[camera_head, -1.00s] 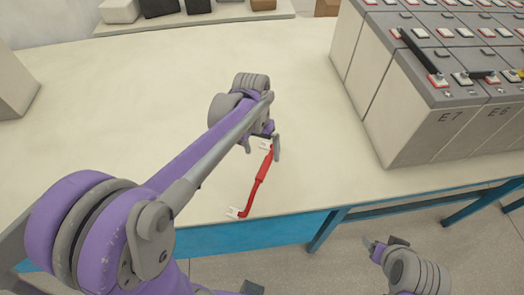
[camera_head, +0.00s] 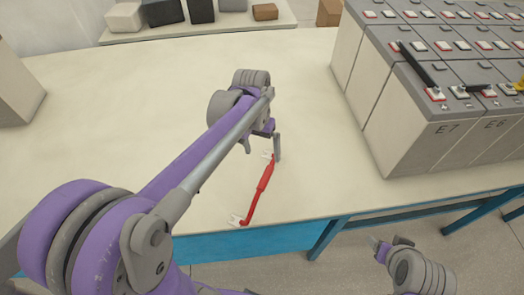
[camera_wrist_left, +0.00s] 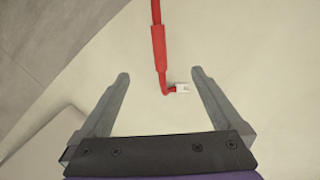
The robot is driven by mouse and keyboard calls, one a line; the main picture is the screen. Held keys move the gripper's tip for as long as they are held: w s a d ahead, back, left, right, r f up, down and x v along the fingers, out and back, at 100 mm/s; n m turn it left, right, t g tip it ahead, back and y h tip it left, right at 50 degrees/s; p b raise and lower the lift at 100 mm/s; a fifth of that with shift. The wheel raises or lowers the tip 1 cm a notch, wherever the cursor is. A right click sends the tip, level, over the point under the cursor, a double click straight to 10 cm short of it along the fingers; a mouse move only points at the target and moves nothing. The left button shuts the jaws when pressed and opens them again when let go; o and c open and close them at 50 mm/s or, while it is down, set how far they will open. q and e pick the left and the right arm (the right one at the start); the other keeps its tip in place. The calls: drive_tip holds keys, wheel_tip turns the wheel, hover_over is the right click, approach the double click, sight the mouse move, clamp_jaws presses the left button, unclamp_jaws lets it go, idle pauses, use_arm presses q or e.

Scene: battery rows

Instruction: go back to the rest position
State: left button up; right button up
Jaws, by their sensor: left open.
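My left gripper (camera_head: 262,146) is over the cream table, at the far end of a red cable with light end lugs (camera_head: 262,183). In the left wrist view the two fingers (camera_wrist_left: 160,78) are spread wide. The red cable's near end (camera_wrist_left: 160,50) and its pale lug lie between and just beyond the fingertips, apart from both. The cable lies on the table close to the front edge. My right gripper (camera_head: 388,245) is low at the lower right of the head view, in front of the table over the floor. Its jaw opening is too unclear to judge.
Grey battery blocks marked E7 and E6 (camera_head: 440,140) stand on the table's right side, with black cables on top. A shelf (camera_head: 200,32) with several small blocks is at the back. The table's left and middle surface (camera_head: 130,90) is clear.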

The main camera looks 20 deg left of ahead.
use_arm(q)
drive_tip(key=shift+s, duration=0.1)
idle(0.3)
drive_tip(key=s+d+f+t+y, duration=0.1)
drive_tip(key=s+t, duration=0.5)
drive_tip(key=s, duration=0.6)
drive_tip(key=shift+d+f+t, duration=0.3)
drive_tip(key=shift+d+f, duration=0.2)
drive_tip(key=shift+f, duration=0.05)
idle(0.9)
